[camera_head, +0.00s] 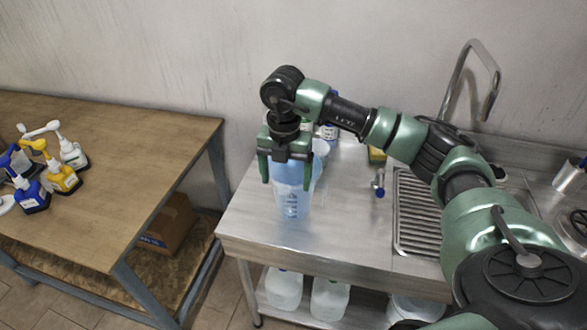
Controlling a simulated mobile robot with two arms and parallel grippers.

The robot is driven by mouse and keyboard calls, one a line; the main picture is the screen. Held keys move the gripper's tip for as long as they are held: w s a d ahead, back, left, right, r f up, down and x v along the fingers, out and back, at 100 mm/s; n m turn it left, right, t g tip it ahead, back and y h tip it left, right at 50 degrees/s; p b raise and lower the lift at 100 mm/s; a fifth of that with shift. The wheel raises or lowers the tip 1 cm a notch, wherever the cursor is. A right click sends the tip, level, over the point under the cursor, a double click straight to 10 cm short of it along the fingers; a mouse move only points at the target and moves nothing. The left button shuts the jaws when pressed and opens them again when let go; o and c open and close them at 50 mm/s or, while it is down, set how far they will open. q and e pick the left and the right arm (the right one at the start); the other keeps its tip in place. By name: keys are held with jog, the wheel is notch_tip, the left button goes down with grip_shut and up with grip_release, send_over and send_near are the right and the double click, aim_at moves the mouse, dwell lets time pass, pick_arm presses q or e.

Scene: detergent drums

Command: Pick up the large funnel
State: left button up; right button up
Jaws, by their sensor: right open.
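My right gripper (286,174) points down over the left part of the steel counter. It is open, with its two green fingers apart. A translucent blue vessel (291,201) with dark markings stands upright on the counter below and between the fingers. I cannot tell whether the fingers are around it or in front of it. The gripper hides its top, and I cannot tell if a funnel sits there. A second light-blue item (320,150) shows partly behind the gripper; its shape is unclear. No large funnel is clearly recognisable. My left gripper is out of view.
The steel counter (262,240) has a drainer (415,215) and a tall tap (490,85) to the right. A small metal item (378,183) stands mid-counter. Several bottles stand on the wooden table (120,160) at left. White jugs (284,287) sit on the lower shelf.

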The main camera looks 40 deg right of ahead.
jog(key=shift+f, duration=0.8)
grip_shut()
jog(key=shift+r, duration=0.15)
